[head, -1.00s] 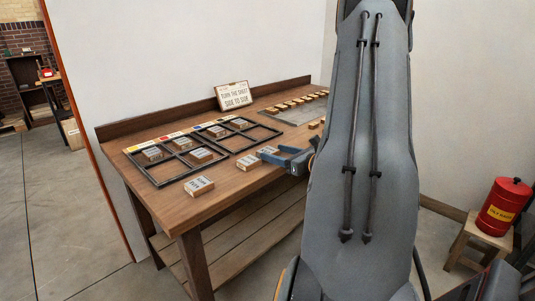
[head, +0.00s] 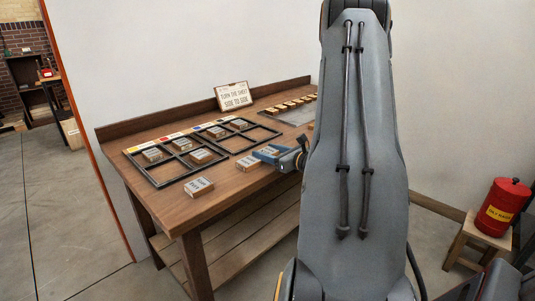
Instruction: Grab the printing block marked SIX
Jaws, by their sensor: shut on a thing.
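Three loose wooden printing blocks with grey lettered tops are near the front edge of the workbench: one at the front left (head: 199,188), a middle one (head: 246,164) and a right one (head: 269,150). Their lettering is too small to read, so I cannot tell which is marked SIX. My gripper (head: 265,155) has blue jaws and is low over the bench, right of the middle block. It is shut on the right block, which shows partly behind the jaws. I cannot tell whether that block is clear of the bench top.
Black frames (head: 166,183) on the workbench (head: 227,190) hold several similar blocks. A sign (head: 232,96) stands at the back. A grey plate (head: 297,117) with small wooden pieces is at the far right. A red can (head: 502,207) sits on a stool. My arm hides the bench's right end.

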